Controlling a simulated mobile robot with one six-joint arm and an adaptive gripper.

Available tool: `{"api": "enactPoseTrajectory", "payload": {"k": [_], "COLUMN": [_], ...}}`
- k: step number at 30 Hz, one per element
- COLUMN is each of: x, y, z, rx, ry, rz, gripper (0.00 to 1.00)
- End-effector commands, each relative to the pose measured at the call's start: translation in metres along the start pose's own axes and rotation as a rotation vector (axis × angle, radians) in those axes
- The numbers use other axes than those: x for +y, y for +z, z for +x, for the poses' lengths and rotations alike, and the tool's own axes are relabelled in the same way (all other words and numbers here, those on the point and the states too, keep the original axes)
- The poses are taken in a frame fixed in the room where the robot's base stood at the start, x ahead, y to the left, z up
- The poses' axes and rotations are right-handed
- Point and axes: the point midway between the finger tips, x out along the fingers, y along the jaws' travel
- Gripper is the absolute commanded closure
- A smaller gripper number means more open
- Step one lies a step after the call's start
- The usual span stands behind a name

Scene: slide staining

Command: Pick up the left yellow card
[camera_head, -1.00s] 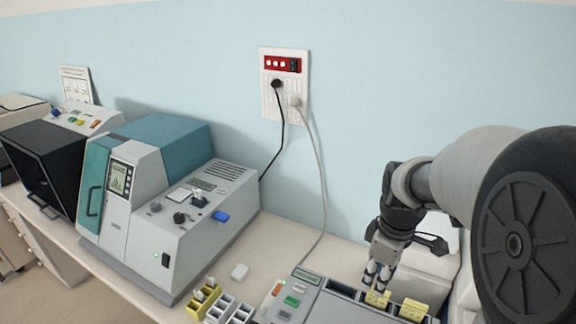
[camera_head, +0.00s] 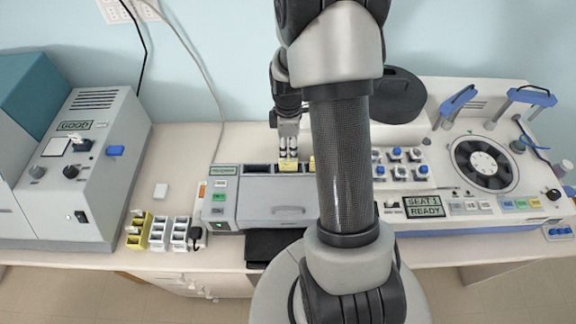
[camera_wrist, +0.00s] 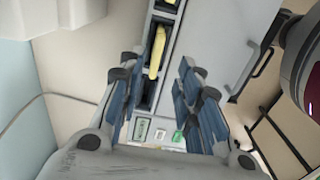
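The left yellow card (camera_head: 287,166) stands in a slot of the grey slide machine (camera_head: 272,202), below my gripper (camera_head: 288,146) in the head view. In the wrist view, the left yellow card (camera_wrist: 157,52) lies between the tips of my gripper's blue-padded fingers (camera_wrist: 160,66). The fingers are spread, with a visible gap on each side of the card. A second yellow card (camera_head: 312,163) is just to the right, partly hidden by my arm. Its edge shows at the top of the wrist view (camera_wrist: 171,3).
Yellow (camera_head: 139,230) and white (camera_head: 159,233) small racks stand left of the machine. A large grey instrument (camera_head: 75,180) is farther left. A panel with a round dial (camera_head: 482,164) is at the right.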

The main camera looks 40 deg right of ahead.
Motion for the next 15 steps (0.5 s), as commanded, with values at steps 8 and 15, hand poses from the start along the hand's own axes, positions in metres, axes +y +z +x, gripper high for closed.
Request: {"api": "enactPoseTrajectory", "payload": {"k": [8,15], "x": [0.001,0.004], "y": [0.0,0.001], "z": [0.022,0.056], "rx": [0.0,0.0], "ry": [-0.002,-0.002], "rz": [0.001,0.001], "gripper": [0.68,0.68]}}
